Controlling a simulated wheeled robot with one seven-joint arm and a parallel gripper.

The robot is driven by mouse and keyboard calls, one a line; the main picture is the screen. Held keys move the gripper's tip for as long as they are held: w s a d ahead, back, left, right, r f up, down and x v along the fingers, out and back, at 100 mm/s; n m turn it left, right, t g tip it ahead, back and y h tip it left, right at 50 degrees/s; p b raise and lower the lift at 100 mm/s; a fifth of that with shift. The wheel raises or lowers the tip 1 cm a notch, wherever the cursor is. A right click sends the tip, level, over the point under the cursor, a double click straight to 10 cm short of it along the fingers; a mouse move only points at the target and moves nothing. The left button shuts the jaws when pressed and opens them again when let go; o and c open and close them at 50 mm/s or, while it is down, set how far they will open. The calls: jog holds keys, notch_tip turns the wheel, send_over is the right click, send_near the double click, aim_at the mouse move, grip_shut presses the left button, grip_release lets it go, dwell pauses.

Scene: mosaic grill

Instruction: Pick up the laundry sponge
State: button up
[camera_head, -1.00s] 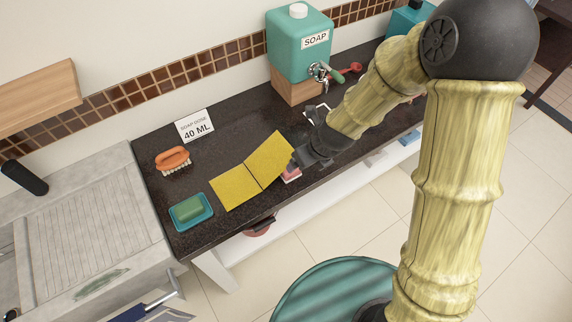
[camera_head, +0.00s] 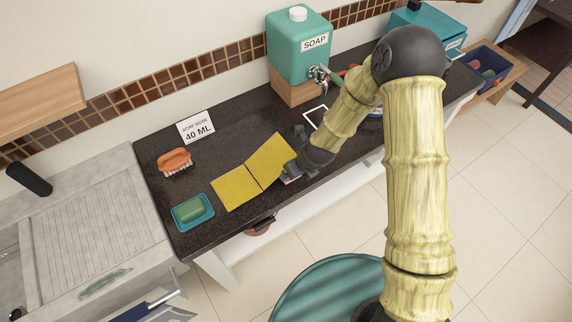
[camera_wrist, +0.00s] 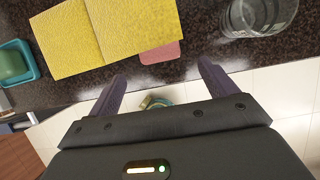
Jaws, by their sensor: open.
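A flat pink block (camera_wrist: 160,53), which looks like the sponge, lies on the dark counter at the lower edge of a yellow cloth (camera_wrist: 70,40) in the wrist view. Part of it appears covered by the cloth. My gripper (camera_wrist: 162,75) is open and empty, its two fingers pointing at the counter edge with the pink block ahead between them, apart from it. In the head view my gripper (camera_head: 292,172) is at the right end of the yellow cloth (camera_head: 252,172), and the pink block is hidden behind it.
A clear glass (camera_wrist: 258,15) stands right of the block. A green soap bar (camera_head: 190,211) in a teal dish (camera_head: 208,221) and an orange brush (camera_head: 174,158) are left of the cloth. A soap dispenser (camera_head: 298,50) and a sign (camera_head: 195,126) stand behind.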

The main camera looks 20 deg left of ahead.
jog(key=shift+x, duration=0.9)
jog(key=shift+p+x, duration=1.5)
jog(key=shift+x, duration=1.15)
jog(key=shift+r, duration=0.1)
jog(key=c, duration=1.1)
jog(key=shift+o, duration=0.2)
jog(key=shift+b, duration=0.5)
